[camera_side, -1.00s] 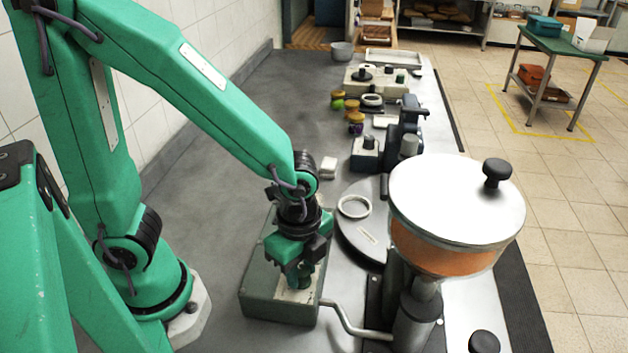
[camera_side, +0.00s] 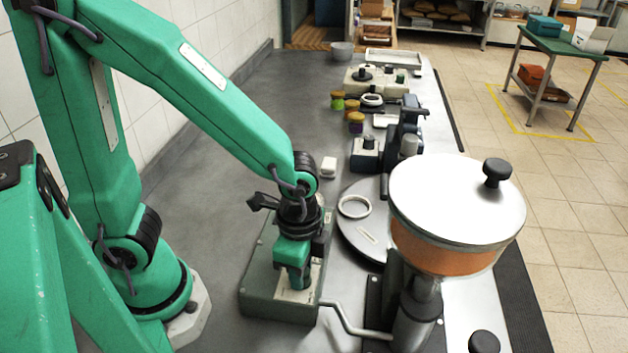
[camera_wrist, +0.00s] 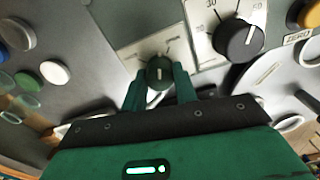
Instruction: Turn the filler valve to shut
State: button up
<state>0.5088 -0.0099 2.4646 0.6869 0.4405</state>
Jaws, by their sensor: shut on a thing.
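My gripper (camera_side: 297,280) points down over the grey-green control box (camera_side: 257,285) beside the filler. In the wrist view, my gripper (camera_wrist: 159,84) has its two green fingers closed on either side of a small dark green knob (camera_wrist: 158,71), which I take to be the filler valve. The knob bears a pale pointer line running roughly up the picture. It sits on a pale plate (camera_wrist: 130,55) with dark markings too small to read. In the side view my fingers hide the knob.
A large black dial (camera_wrist: 238,40) stands close to the right of the knob in the wrist view. The filler hopper (camera_side: 450,190) with its white lid is right of the box, joined by a bent pipe (camera_side: 345,322). Jars (camera_side: 355,118) stand farther back. Bench left of the box is clear.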

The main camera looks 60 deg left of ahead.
jog(key=n, duration=1.3)
dwell(0.4)
jog(key=o, duration=1)
jog(key=shift+c, duration=0.2)
jog(key=shift+r, duration=0.15)
jog(key=shift+r, duration=3.8)
